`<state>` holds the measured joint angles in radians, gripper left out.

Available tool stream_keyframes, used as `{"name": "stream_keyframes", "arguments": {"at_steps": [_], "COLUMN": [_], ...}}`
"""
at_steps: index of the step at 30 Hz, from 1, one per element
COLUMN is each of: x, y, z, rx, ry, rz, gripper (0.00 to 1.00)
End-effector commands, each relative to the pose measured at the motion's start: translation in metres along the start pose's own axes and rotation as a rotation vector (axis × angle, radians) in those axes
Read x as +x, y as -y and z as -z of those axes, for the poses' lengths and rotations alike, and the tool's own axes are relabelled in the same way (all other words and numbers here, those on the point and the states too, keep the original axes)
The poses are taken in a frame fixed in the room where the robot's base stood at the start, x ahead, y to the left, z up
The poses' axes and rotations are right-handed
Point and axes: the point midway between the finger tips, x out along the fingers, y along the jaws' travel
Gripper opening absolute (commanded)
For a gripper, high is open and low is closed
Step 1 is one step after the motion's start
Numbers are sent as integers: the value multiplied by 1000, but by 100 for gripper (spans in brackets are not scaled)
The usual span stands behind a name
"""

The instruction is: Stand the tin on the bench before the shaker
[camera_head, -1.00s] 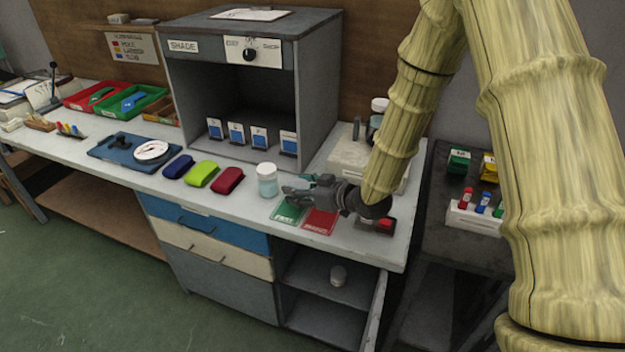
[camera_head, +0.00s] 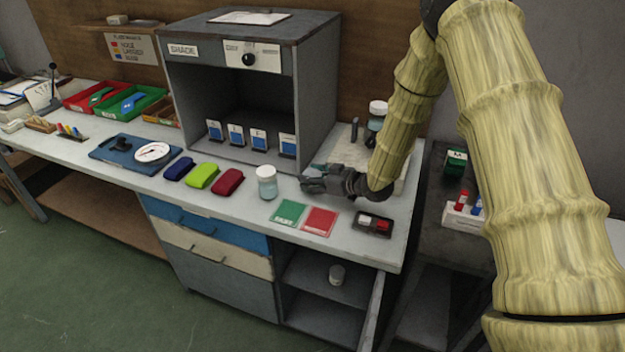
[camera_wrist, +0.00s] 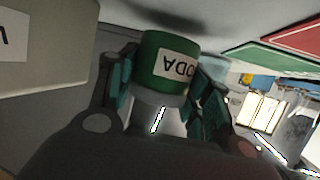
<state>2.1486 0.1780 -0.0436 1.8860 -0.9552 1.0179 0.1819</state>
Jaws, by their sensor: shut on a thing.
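My gripper (camera_head: 308,184) is over the bench (camera_head: 240,207), in front of the pale shaker (camera_head: 347,155). In the wrist view, my gripper (camera_wrist: 165,88) is shut on a green tin (camera_wrist: 157,48) with a white label whose letters, upside down, end in "ODA". The fingers lie on both sides of the tin. The tin is hard to make out in the head view, and I cannot tell whether it touches the bench. My arm partly covers the shaker.
A jar (camera_head: 267,184) with a white lid stands left of my gripper. Green (camera_head: 289,213) and red (camera_head: 320,221) cards and a dark switch box (camera_head: 373,224) lie nearer the front edge. The grey cabinet (camera_head: 318,105) rises behind. Bare bench lies between gripper and cards.

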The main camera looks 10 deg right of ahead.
Motion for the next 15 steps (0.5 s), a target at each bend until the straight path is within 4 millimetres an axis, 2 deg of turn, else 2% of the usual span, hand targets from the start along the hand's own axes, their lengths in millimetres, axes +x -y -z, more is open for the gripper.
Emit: {"name": "stream_keyframes", "arguments": {"at_steps": [4, 15], "x": [4, 5], "y": [1, 0], "z": [-11, -14], "rx": [1, 0], "ry": [1, 0], "rz": [1, 0], "gripper": [24, 24]}}
